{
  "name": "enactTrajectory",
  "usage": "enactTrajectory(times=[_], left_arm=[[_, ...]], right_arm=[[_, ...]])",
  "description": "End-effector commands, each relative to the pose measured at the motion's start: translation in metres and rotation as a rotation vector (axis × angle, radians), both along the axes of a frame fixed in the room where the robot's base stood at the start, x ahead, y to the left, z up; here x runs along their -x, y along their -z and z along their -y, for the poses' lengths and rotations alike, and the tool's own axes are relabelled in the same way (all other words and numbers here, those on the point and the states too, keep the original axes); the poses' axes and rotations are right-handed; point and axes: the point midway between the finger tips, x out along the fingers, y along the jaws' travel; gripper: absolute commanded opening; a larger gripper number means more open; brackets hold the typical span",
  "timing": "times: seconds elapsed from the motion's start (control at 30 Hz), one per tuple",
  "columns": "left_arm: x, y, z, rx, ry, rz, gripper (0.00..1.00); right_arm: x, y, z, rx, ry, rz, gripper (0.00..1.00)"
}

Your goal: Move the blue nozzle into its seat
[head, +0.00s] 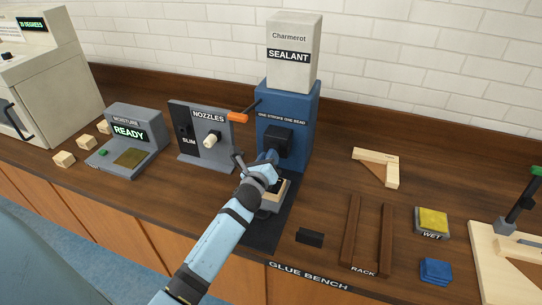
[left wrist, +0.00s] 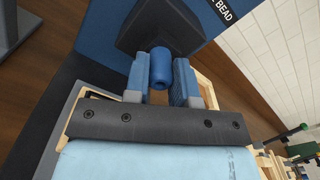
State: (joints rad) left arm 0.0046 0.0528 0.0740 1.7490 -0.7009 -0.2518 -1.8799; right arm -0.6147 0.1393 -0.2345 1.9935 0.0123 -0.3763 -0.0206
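The blue nozzle (left wrist: 160,67) shows in the left wrist view between the two blue-grey fingers of my left gripper (left wrist: 160,80), which look closed against its sides. It is just in front of the black head (left wrist: 160,28) of the blue sealant dispenser; I cannot tell whether it touches the head. In the head view my left gripper (head: 268,162) is at the dispenser's black outlet (head: 278,139), above a small framed piece (head: 274,194). The nozzle cannot be made out from the fingers there. My right gripper is not in view.
The grey nozzle stand (head: 222,152) with a cream nozzle (head: 211,140) is left of the dispenser (head: 299,108). An orange-tipped lever (head: 238,118) sticks out between them. A moisture meter (head: 127,143) stands further left. Rack bars (head: 351,230) and a wet sponge (head: 433,221) lie right.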

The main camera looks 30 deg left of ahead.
Motion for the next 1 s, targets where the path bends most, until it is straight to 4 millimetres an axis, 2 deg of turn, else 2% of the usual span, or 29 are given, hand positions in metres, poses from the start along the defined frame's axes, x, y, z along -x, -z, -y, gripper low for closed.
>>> enactTrajectory(times=[1.0], left_arm=[[0.011,0.0,0.003,0.0,0.0,0.0,0.0]], right_arm=[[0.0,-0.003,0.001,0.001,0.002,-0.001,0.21]])
